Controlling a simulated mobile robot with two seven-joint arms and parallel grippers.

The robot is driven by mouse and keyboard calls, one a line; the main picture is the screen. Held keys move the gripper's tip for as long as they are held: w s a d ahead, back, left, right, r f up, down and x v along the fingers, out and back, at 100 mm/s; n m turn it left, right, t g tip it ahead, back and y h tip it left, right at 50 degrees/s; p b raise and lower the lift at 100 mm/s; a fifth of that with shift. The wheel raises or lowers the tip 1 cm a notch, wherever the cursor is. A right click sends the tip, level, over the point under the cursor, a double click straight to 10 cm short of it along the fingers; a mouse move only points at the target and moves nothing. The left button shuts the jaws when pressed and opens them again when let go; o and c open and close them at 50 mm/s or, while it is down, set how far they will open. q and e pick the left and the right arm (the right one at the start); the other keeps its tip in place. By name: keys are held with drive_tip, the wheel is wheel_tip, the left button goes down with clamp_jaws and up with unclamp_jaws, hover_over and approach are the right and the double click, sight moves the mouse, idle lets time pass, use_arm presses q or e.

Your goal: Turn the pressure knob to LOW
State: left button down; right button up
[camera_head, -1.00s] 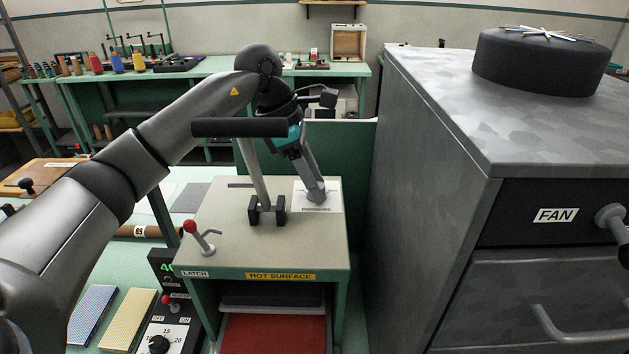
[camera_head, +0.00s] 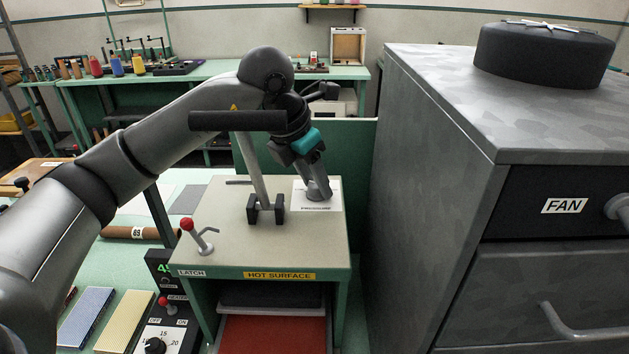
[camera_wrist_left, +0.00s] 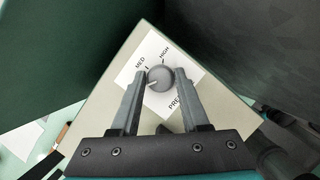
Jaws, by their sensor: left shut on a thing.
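The pressure knob (camera_wrist_left: 161,77) is a round grey dial on a white label plate (camera_wrist_left: 152,48) marked MED and HIGH. My left gripper (camera_wrist_left: 160,84) is shut on it, with one finger on each side. The knob's pale pointer line is turned toward the lower left in the wrist view, past MED on the side away from HIGH. No LOW mark shows; the left finger covers part of the plate. In the head view, my left gripper (camera_head: 315,180) reaches down to the plate at the back right of the press top (camera_head: 235,240). My right gripper is out of view.
A black-handled lever (camera_head: 238,121) rises from the press top near my left arm. A red-tipped latch lever (camera_head: 188,226) stands at the front left. A tall grey cabinet (camera_head: 425,200) labelled FAN is close on the right. A green panel (camera_head: 345,150) stands behind the press.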

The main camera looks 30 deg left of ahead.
use_arm(q)
drive_tip(key=shift+n, duration=0.4)
drive_tip(key=shift+c, duration=2)
unclamp_jaws()
drive_tip(key=v, duration=1.5)
drive_tip(key=shift+r, duration=0.15)
